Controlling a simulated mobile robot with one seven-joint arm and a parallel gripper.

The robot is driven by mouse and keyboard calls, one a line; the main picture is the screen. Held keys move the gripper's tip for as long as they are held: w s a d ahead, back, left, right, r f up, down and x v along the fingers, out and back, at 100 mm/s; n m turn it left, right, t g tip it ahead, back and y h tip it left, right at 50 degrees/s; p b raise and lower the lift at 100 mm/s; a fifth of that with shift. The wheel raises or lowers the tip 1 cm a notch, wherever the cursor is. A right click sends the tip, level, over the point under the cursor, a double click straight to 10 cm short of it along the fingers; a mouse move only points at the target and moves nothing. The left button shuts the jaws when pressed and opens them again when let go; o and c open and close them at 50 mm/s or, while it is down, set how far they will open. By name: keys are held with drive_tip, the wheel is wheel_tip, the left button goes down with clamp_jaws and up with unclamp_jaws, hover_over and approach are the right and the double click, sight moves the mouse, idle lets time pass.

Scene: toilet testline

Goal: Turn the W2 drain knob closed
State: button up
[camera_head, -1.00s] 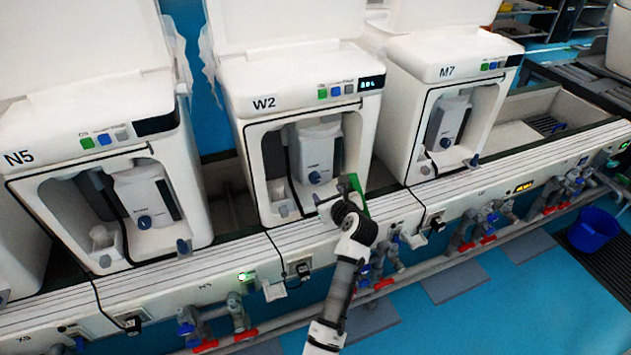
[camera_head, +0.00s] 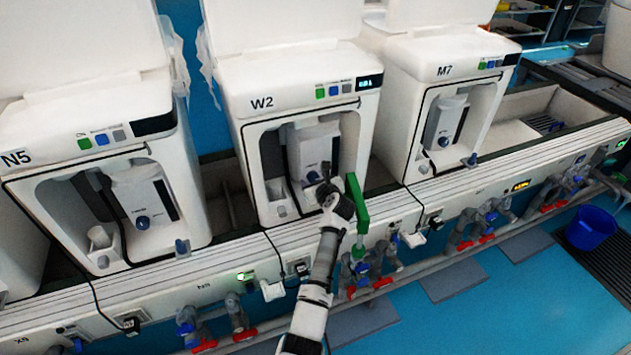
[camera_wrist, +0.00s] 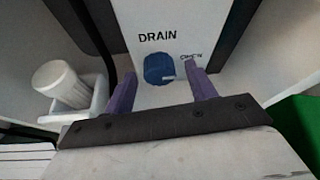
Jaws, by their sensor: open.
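The W2 unit (camera_head: 299,123) stands in the middle of the head view with its front recess open. Its blue drain knob (camera_wrist: 157,68) is below the word DRAIN in the wrist view, with a small pale mark on its lower right side. A label that seems to read OPEN (camera_wrist: 191,58) is right of the knob. My gripper (camera_wrist: 164,76) is open, its two purple fingers apart on either side of the knob in the picture. I cannot tell whether they touch it. In the head view my gripper (camera_head: 325,186) is at the W2 recess.
A white cup-like part (camera_wrist: 62,84) is left of the fingers, with a black hose between. N5 (camera_head: 98,172) and M7 (camera_head: 446,110) flank W2. A green block (camera_head: 357,204) is beside my wrist. Pipes and red valves (camera_head: 478,240) run below the ledge.

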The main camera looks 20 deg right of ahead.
drive_tip(key=shift+c, duration=0.2)
drive_tip(key=c, duration=1)
drive_tip(key=shift+o, duration=0.2)
